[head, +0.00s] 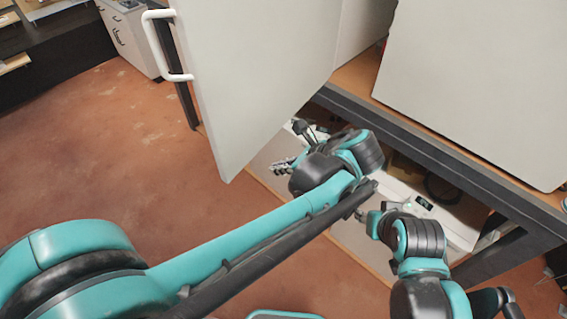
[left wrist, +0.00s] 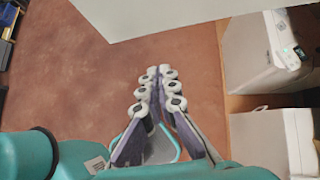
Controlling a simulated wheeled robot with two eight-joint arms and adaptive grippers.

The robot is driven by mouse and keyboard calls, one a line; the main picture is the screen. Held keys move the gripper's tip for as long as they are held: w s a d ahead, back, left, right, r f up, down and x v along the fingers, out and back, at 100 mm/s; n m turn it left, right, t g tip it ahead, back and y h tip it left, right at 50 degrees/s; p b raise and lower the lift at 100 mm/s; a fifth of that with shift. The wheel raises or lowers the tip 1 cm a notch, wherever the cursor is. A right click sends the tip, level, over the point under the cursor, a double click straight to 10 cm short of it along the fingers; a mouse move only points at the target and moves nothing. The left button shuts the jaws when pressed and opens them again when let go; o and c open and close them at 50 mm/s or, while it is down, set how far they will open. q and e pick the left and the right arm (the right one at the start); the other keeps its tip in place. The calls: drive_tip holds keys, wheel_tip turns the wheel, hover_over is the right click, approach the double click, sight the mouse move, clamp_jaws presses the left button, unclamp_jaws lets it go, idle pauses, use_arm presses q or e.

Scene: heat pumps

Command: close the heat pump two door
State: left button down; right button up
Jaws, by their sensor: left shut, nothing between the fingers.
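A large white door panel (head: 250,75) with a white bar handle (head: 158,45) stands swung open at the upper middle of the head view. No label shows that it is the heat pump two door. A pale panel edge (left wrist: 150,12) also crosses the top of the left wrist view. My left gripper (head: 284,165) is by the door's lower edge, partly hidden by its wrist. In the left wrist view its fingers (left wrist: 158,72) are together and empty, below the panel, over the floor. My right gripper (head: 374,222) is near the lower shelf; its fingers are mostly hidden.
A second white panel (head: 480,85) stands on the dark-framed bench (head: 450,150) at right. White boxes sit low at right in the left wrist view, one with a small display (left wrist: 289,52). The reddish floor (head: 110,150) is clear at left. White drawers (head: 130,40) stand behind.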

use_arm(q)
drive_tip(key=w+a+f, duration=0.3)
drive_tip(key=a, duration=0.3)
drive_tip(key=shift+w+a+f, duration=0.35)
drive_tip(key=shift+a, duration=0.15)
